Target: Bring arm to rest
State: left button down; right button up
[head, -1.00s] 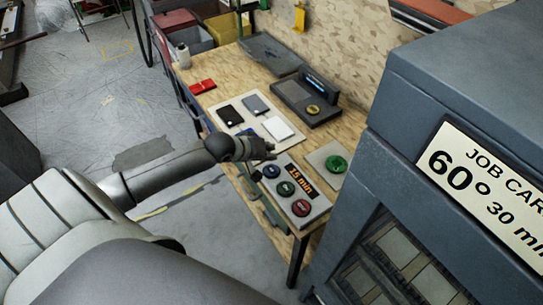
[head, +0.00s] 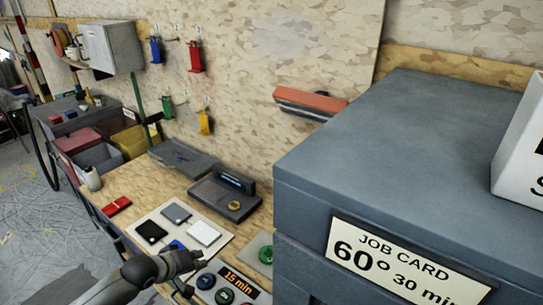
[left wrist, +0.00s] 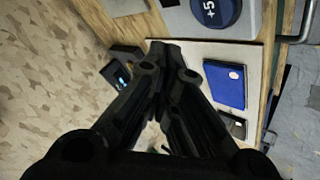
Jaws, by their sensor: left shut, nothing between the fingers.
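My left arm comes in at the bottom of the head view, and its gripper (head: 188,258) is over the workbench. It hangs above the front edge of a pale board, close to a grey control panel (head: 236,283) with a "15 min" display and round buttons. In the left wrist view the two fingers (left wrist: 172,46) meet and are empty. The pale board (left wrist: 250,57) lies beyond them with a blue block (left wrist: 223,84) on it. A "+5" button (left wrist: 216,12) shows at the top. My right gripper is not in view.
A large grey cabinet (head: 350,130) with a job card (head: 398,266) reading "60° 30 min" fills the right. Tools hang on the wall. Open floor (head: 40,245) lies left.

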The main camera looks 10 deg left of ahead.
pick_arm(q)
jog(key=s+d+f+m, duration=0.1)
jog(key=s+d, duration=0.2)
jog(key=d, duration=0.1)
jog(key=s+d+f+m+g, duration=0.1)
jog(key=s+d, duration=0.1)
jog(key=shift+s+d+f+m, duration=0.15)
jog(key=shift+s+f+m, duration=0.15)
jog(key=shift+s+f, duration=0.05)
jog(key=s+d+r+m+g+y, duration=0.1)
jog(key=s+d+m+g, duration=0.15)
jog(key=s, duration=0.75)
jog(key=s+d+r+m+g, duration=0.2)
jog(key=s+d+m, duration=0.2)
jog(key=s, duration=0.6)
notch_tip(320, 180, down, 29)
jog(key=s+g+b, duration=0.1)
jog(key=s+b, duration=0.1)
jog(key=b, duration=0.1)
jog(key=s+a+f+g+b, duration=0.1)
jog(key=s+a+f+b, duration=0.1)
jog(key=s+f, duration=1.4)
notch_tip(320, 180, down, 3)
jog(key=shift+s+a+f+y, duration=0.1)
jog(key=shift+s+a+y, duration=0.2)
jog(key=shift+a+y, duration=0.15)
